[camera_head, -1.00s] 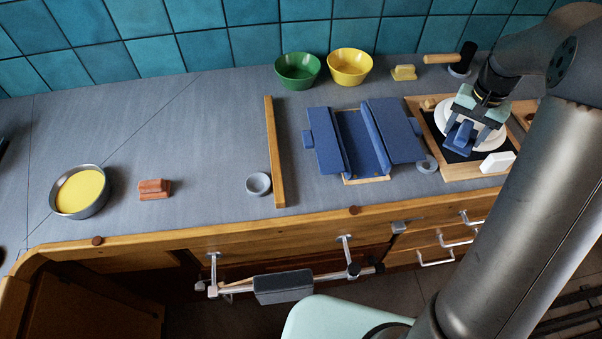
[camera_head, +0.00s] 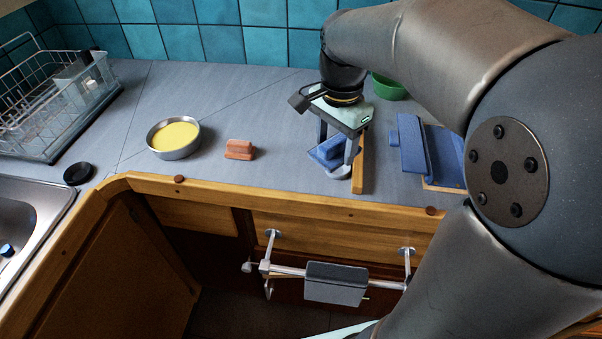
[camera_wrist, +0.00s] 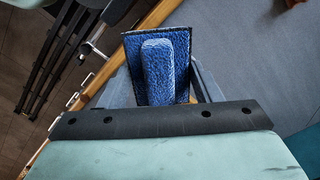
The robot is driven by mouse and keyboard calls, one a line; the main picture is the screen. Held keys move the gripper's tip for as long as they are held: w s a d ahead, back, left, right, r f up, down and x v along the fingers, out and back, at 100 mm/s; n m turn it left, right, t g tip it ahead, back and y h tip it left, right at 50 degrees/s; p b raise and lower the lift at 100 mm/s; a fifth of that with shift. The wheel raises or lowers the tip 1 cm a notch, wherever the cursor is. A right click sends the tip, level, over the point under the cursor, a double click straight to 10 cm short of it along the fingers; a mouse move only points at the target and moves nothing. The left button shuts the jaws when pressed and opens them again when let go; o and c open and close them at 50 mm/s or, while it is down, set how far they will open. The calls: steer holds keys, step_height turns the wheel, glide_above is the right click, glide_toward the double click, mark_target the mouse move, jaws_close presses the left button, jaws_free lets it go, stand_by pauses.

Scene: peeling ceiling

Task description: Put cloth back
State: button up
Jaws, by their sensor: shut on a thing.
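My gripper (camera_head: 336,150) is shut on a blue, rough-textured flat piece with a raised ridge (camera_head: 325,153), and it seems to hold it above the counter. I cannot be sure that this piece is the cloth. It also shows in the wrist view (camera_wrist: 180,65), tilted between the fingers. A dark grey cloth (camera_head: 336,284) hangs over the metal rail (camera_head: 288,270) on the cabinet front, well below my gripper. A similar red ridged piece (camera_head: 239,149) lies on the counter to the left.
A pan of yellow contents (camera_head: 174,138), a dish rack (camera_head: 60,115) and a sink (camera_head: 30,225) lie left.

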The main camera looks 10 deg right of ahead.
steer(key=shift+s+a+f+m, duration=0.1)
steer(key=shift+s+m, duration=0.3)
steer(key=shift+s, duration=0.25)
steer(key=w+a+f+p, duration=0.15)
steer(key=w+f, duration=0.25)
steer(key=w, duration=0.4)
steer(key=p, duration=0.1)
glide_above(307, 161)
step_height(307, 161, down, 5)
steer(key=shift+s+f, duration=0.15)
steer(key=shift+f, duration=0.05)
steer(key=shift+f+p, duration=0.35)
steer(key=shift+f, duration=1.35)
steer(key=shift+f, duration=0.15)
steer(key=o, duration=1.6)
